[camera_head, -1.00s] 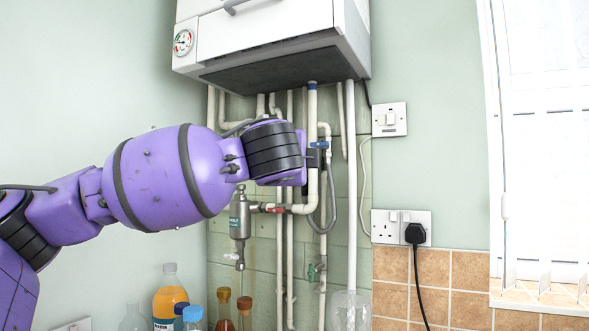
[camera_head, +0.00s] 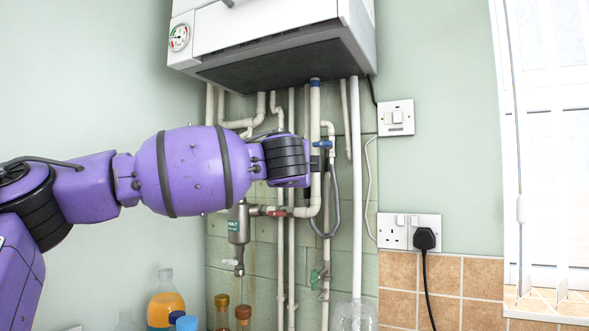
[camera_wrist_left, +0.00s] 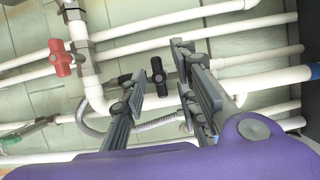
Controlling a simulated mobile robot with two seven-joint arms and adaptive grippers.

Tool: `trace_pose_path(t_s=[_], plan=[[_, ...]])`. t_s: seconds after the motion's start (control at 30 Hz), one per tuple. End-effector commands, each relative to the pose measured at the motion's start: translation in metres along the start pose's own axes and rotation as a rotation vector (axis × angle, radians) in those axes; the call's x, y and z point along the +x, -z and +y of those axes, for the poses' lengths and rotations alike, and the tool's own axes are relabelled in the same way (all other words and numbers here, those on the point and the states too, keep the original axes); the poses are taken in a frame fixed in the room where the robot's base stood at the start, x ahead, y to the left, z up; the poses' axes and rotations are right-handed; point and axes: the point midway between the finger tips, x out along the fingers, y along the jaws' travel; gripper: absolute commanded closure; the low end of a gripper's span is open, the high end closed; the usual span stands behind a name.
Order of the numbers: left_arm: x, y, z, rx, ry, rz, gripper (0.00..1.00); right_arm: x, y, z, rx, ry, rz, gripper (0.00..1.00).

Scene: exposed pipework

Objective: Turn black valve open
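The black valve handle (camera_wrist_left: 157,70) shows in the left wrist view, on a thin fitting among the white pipes. My left gripper (camera_wrist_left: 158,62) is open, with one dark finger on each side of the handle in the picture. I see no clear contact, and cannot tell how far the handle lies beyond the fingertips. In the head view my purple left arm reaches in from the left to the pipes. Its wrist hides most of the gripper and the black valve there. My right gripper is not in view.
A red valve handle (camera_wrist_left: 60,57) sits on a neighbouring pipe, with a blue one (camera_head: 322,144) higher up. White pipes (camera_head: 356,230) and a looped grey hose (camera_head: 336,205) crowd the work area. The boiler (camera_head: 270,40) hangs above; bottles (camera_head: 166,300) stand below.

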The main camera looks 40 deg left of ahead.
Motion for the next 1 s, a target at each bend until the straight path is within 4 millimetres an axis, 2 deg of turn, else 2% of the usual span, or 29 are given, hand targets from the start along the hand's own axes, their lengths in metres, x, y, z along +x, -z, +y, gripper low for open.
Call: trace_pose_path(t_s=[0.2,0.4,0.43,0.77,1.0], plan=[[0.0003,0.0001,0.0002,0.0,-0.001,0.0,0.72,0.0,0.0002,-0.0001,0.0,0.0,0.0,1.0],[0.0002,0.0001,0.0002,-0.001,-0.001,0.001,0.98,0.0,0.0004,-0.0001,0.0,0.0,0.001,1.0],[0.0001,0.0001,0.0002,-0.001,-0.001,0.001,1.0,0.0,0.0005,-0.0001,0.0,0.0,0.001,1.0],[0.0,0.0002,0.0001,-0.015,-0.007,0.001,1.0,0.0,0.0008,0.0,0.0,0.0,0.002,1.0],[0.0001,0.0002,-0.0007,-0.105,-0.044,0.0,1.0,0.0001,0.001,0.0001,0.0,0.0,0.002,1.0]])
